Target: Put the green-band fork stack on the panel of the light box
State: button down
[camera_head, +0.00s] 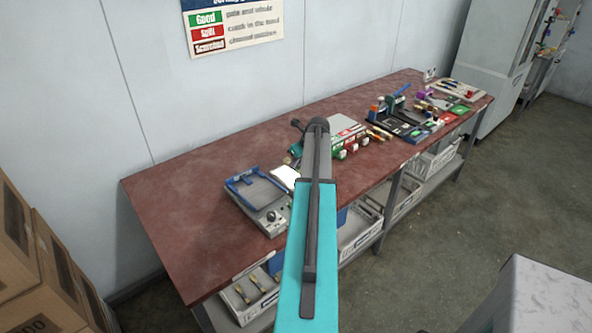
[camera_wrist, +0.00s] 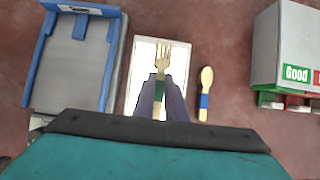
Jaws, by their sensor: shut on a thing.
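The fork stack (camera_wrist: 163,64) is pale wood with a green band, its tines pointing up in the wrist view. My gripper (camera_wrist: 161,88) is shut on it near the band. The light box (camera_wrist: 127,78) has a bright white panel (camera_wrist: 146,52), and the fork stack appears in front of this panel. I cannot tell whether the stack touches the panel or hangs above it. In the head view the bright panel (camera_head: 286,175) shows just left of my arm, which hides the gripper's fingers and the fork stack.
A blue-edged grey tray device (camera_wrist: 75,65) stands left of the light box. A blue-banded wooden spoon (camera_wrist: 205,92) lies just right of it. A grey box with a "Good" label (camera_wrist: 290,45) stands farther right. The bench's left end (camera_head: 175,205) is clear.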

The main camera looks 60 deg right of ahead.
aim_at(297, 167)
jog(key=shift+f+p, duration=0.8)
jog(key=shift+f, duration=0.9)
jog(key=shift+f, duration=0.15)
jog(key=c, duration=1.8)
grip_release()
jog(key=shift+r, duration=0.25)
jog(key=b+v, duration=0.3)
jog(key=v, duration=0.9)
jog(key=shift+s, duration=0.1)
